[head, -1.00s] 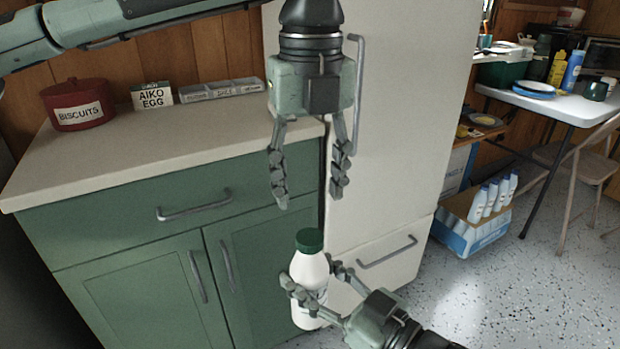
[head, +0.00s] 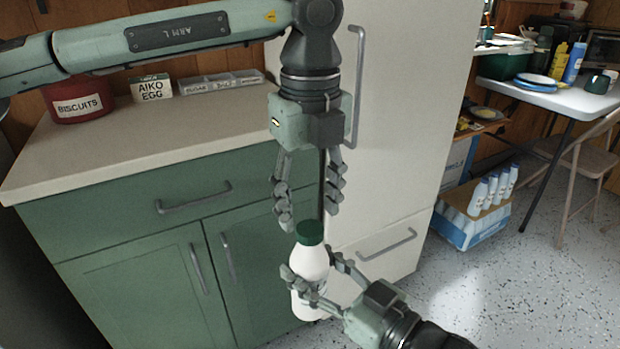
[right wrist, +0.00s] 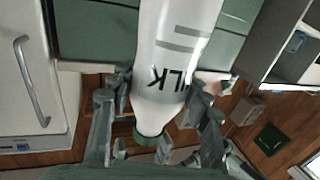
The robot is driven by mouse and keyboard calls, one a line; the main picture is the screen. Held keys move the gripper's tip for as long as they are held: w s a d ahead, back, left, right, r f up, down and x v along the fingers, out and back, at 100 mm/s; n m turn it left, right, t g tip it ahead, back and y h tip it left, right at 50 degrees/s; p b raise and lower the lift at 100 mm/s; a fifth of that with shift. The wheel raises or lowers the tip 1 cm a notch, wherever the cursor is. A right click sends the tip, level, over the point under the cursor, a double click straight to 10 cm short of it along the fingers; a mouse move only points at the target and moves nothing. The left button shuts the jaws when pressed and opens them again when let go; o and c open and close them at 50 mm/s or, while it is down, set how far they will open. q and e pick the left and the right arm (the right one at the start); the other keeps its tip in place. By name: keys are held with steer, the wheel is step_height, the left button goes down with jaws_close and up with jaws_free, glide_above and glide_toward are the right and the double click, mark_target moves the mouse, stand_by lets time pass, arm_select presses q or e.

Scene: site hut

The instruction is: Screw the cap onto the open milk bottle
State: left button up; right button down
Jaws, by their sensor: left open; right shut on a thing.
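The white milk bottle (head: 311,262) stands upright in the air in front of the green cabinet, with a dark green cap (head: 310,232) on its top. My right gripper (head: 312,285) is shut on the bottle's body. In the right wrist view the bottle (right wrist: 172,60) shows its "MILK" lettering between the fingers, with the green cap (right wrist: 147,138) at its neck end. My left gripper (head: 310,218) points down, open and empty, with its fingertips just above and to either side of the cap. I cannot tell how tightly the cap sits.
A pale fridge (head: 400,120) stands close behind my left gripper. A crate of bottles (head: 470,227) stands on the floor at right.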

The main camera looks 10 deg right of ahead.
mark_target(310, 228)
arm_select(q)
steer(key=shift+f, duration=1.55)
